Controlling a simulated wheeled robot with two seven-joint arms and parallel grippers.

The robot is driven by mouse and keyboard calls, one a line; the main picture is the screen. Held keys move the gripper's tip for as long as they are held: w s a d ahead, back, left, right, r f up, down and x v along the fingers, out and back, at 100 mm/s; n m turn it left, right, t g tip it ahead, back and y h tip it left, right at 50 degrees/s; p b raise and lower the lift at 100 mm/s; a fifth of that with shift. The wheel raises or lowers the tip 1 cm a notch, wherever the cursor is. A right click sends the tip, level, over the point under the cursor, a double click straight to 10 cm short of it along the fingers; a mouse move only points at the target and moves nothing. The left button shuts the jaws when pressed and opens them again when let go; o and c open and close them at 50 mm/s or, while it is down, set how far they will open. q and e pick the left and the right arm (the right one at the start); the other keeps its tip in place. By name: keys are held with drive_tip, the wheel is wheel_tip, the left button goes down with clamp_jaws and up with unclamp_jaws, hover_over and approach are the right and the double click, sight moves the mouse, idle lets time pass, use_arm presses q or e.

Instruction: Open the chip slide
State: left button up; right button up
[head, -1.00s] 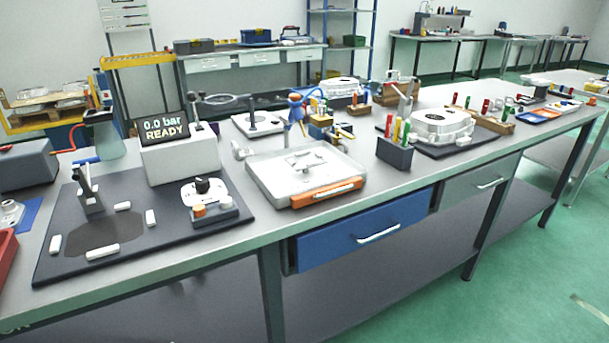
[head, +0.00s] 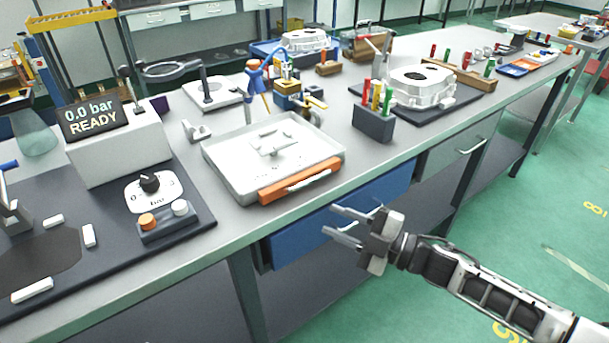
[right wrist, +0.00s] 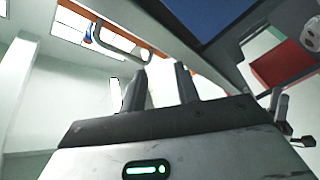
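An orange slide piece (head: 300,181) with a pale bar handle sits flush along the front of a pale grey tray (head: 225,172) on the bench. It looks pushed in. A few small pale parts lie in the tray. My right gripper (head: 332,220) is below and to the right of the slide, in front of the blue drawer, clear of the slide. Its two fingers are apart with nothing between them that I can make out. They also show spread in the right wrist view (right wrist: 160,85), with a grey bar handle (right wrist: 121,46) beyond. My left gripper is out of view.
The blue drawer (head: 293,246) under the bench is shut; my gripper covers part of its front. A pen block (head: 373,124) stands right of the tray, a control box (head: 130,145) to its left. The floor in front is free.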

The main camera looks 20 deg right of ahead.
sight(314, 181)
drive_tip(key=w+d+r+n+g+y, duration=0.1)
drive_tip(key=w+d+r+n+g, duration=0.1)
drive_tip(key=d+r+n+g, duration=0.6)
drive_tip(key=shift+n+t+y, duration=0.3)
drive_tip(key=shift+n+t, duration=0.3)
drive_tip(key=shift+t, duration=0.2)
drive_tip(key=p+x, duration=0.1)
drive_tip(key=x, duration=0.3)
drive_tip(key=f+p+x, duration=0.1)
drive_tip(key=x, duration=0.4)
drive_tip(key=w+p+x, duration=0.1)
drive_tip(key=x, duration=0.3)
drive_tip(key=shift+d+f, duration=0.15)
drive_tip(key=shift+f, duration=0.3)
clamp_jaws()
